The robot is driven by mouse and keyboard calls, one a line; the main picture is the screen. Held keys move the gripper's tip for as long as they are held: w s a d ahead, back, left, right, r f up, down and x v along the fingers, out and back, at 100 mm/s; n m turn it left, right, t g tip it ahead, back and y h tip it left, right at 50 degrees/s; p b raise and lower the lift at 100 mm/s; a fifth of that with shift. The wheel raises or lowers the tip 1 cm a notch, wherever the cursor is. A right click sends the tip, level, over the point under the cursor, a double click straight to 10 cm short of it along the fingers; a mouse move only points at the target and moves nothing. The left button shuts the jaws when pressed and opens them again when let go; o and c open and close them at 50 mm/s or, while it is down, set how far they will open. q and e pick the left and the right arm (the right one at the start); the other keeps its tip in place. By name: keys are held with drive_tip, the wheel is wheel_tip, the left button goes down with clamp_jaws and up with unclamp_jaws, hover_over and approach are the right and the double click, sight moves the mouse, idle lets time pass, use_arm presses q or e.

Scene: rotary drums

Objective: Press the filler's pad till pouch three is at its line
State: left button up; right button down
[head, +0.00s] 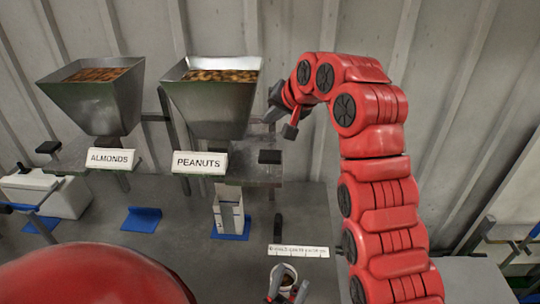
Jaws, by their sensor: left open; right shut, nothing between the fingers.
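The peanut filler is a metal hopper (212,105) of nuts, labelled PEANUTS (200,162). A black pad (270,157) sits at its right side. Below it, a pale open pouch (229,214) stands upright on a blue holder (230,236); its number, line and fill level cannot be made out. My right gripper (278,112) is shut and empty, above the pad and apart from it.
An ALMONDS hopper (97,92) with its own black pad (48,146) stands left. An empty blue holder (142,219) and a white box (55,194) are on the bench. A white label strip (298,250) lies behind the cup, its text unreadable. A ribbed wall closes the back.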

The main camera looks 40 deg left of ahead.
drive_tip(key=b, duration=0.2)
hover_over(271, 157)
wheel_tip(271, 157, down, 6)
drive_tip(key=shift+d+f, duration=0.1)
drive_tip(key=shift+f, duration=0.75)
drive_tip(key=shift+f+b, duration=0.1)
drive_tip(key=shift+b, duration=0.2)
idle(1.0)
drive_tip(key=shift+f, duration=0.3)
drive_tip(key=shift+f+b, duration=1.25)
drive_tip(key=shift+f, duration=0.45)
idle(1.3)
drive_tip(key=shift+r, duration=0.1)
drive_tip(key=shift+r+p, duration=0.6)
drive_tip(key=shift+r, duration=1.4)
drive_tip(key=shift+r, duration=0.1)
drive_tip(key=shift+r+p, duration=0.95)
drive_tip(key=shift+r, duration=1.45)
